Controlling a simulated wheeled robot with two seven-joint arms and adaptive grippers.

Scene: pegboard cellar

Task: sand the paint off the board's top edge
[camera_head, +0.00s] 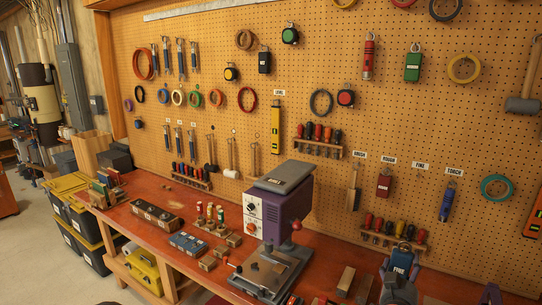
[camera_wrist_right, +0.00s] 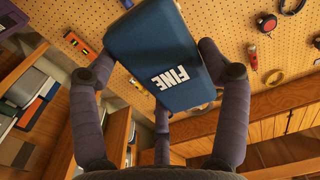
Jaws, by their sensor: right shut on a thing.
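My right gripper (camera_head: 400,268) is at the bottom right of the head view, in front of the pegboard. It is shut on a blue sanding block marked FINE (camera_head: 399,258). In the right wrist view the block (camera_wrist_right: 165,58) sits tilted between the dark fingers, its label facing the camera. Wooden pieces (camera_head: 346,280) stand on the bench just left of the gripper; I cannot tell whether one is the painted board. No painted edge shows clearly. My left gripper is not in view.
A purple machine (camera_head: 280,215) stands on the red-brown bench (camera_head: 180,200), left of the gripper. A red block (camera_head: 384,185) hangs under ROUGH; the spot under FINE is empty. A screwdriver rack (camera_head: 393,237) is close behind the gripper. A blue torch (camera_head: 446,203) hangs to its right.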

